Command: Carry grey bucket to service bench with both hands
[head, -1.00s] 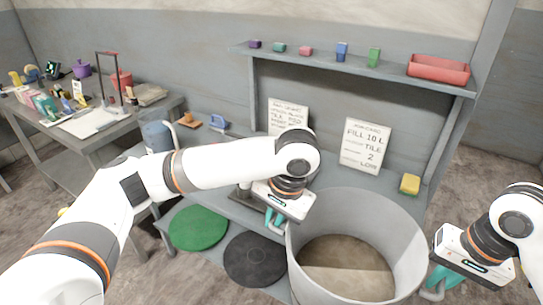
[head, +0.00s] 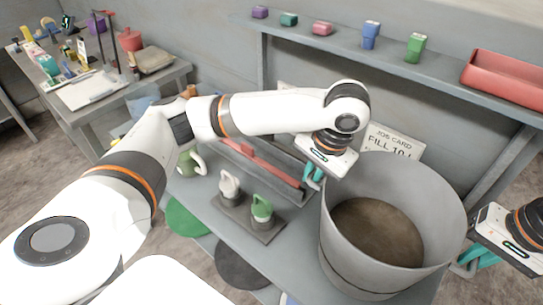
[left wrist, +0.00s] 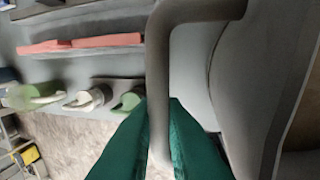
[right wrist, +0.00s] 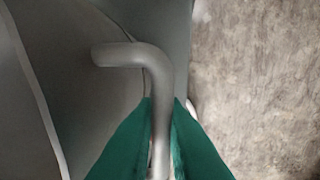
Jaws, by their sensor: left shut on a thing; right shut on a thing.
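The grey bucket (head: 345,240) is in the right half of the head view, upright, with brown contents low inside. My left gripper (head: 313,178) is shut on its left handle, a bent grey bar that also fills the middle of the left wrist view (left wrist: 160,80). My right gripper (head: 474,259) is shut on the opposite handle, clear in the right wrist view (right wrist: 150,65). The service bench (head: 292,230) lies below and left of the bucket. I cannot tell whether the bucket's base touches it.
A dark tray (head: 236,222) on the bench holds a white and a green mug-like item, left of the bucket. A job card (head: 388,142) stands behind the bucket. A shelf (head: 440,88) with small coloured blocks and a red bin (head: 505,78) overhangs the back.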

